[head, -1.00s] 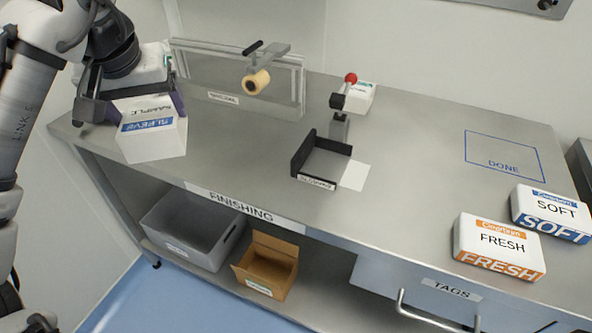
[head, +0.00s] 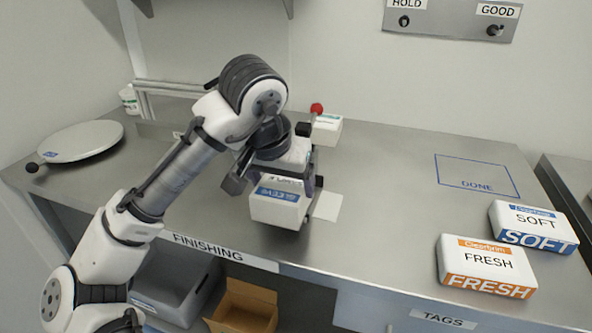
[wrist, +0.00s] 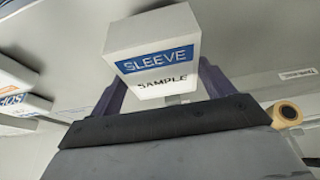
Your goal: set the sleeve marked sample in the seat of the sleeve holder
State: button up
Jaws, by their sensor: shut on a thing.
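The sleeve marked sample (head: 276,206) is a white box with a blue SLEEVE band. It also shows in the wrist view (wrist: 155,58), where SAMPLE reads below the band. My gripper (head: 284,181) is shut on it, with the purple fingers on either side. The sleeve is over the middle of the bench, just left of a white patch (head: 328,207). The black bracket with a label, which looks like the sleeve holder, is mostly hidden behind the sleeve and gripper. I cannot tell whether the sleeve touches it or hangs above it.
A red-knobbed lever (head: 317,108) stands behind the gripper, near a small white box (head: 326,131). FRESH (head: 487,266) and SOFT (head: 533,228) packs lie at right, by the empty DONE outline (head: 477,176). A round plate (head: 82,141) is at far left. A tan roller (wrist: 287,113) shows in the wrist view.

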jog(key=w+f, duration=0.1)
jog(key=w, duration=0.1)
jog(key=w+d+f+p, duration=0.1)
jog(key=w, duration=0.2)
jog(key=w+d+f+p, duration=0.1)
jog(key=w, duration=0.2)
jog(key=shift+d+f, duration=0.1)
jog(key=shift+d, duration=0.15)
jog(key=shift+f, duration=0.15)
